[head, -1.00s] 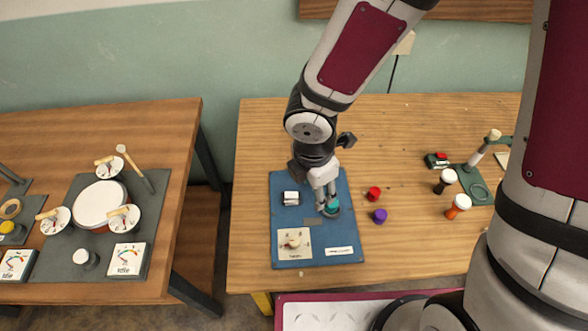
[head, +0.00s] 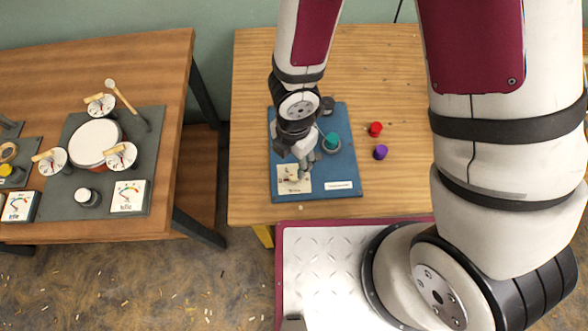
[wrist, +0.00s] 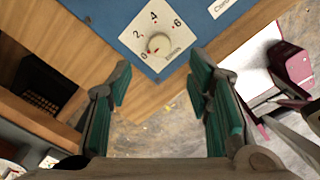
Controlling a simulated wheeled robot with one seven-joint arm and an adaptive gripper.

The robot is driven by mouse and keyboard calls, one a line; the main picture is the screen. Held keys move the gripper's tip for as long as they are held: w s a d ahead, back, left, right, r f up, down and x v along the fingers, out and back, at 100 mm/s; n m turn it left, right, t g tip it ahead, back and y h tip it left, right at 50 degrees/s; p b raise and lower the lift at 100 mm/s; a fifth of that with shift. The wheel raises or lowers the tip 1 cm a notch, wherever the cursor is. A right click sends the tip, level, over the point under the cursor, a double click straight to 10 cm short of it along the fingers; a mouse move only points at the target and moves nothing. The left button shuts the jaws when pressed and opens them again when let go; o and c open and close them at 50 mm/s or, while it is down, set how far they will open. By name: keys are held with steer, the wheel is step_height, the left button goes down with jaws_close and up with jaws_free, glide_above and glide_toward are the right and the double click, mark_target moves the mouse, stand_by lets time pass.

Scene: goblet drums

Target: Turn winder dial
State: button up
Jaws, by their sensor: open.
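The winder dial is a pale round knob (wrist: 158,45) on a white card (wrist: 140,25) marked 0, 2, 4, 6. Its red mark points near 0 in the wrist view. The card (head: 288,187) sits at the lower left of the blue board (head: 310,191). My gripper (head: 301,174) is over the dial area in the head view and partly covers the knob. In the wrist view my gripper (wrist: 160,68) is open, with teal finger pads apart and nothing between them. The dial lies beyond the fingertips, roughly centred; contact cannot be told.
A teal knob (head: 331,141) stands on the blue board, right of my gripper. A red piece (head: 375,129) and a purple piece (head: 381,152) lie on the wooden table (head: 400,190) to the right. A drum setup (head: 97,140) is on the left table, across a gap.

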mark_target(294, 175)
steer(key=shift+s+f, duration=0.15)
steer(key=shift+f, duration=1.3)
steer(key=shift+f+p, duration=0.6)
steer(key=shift+f, duration=2.15)
jaws_close()
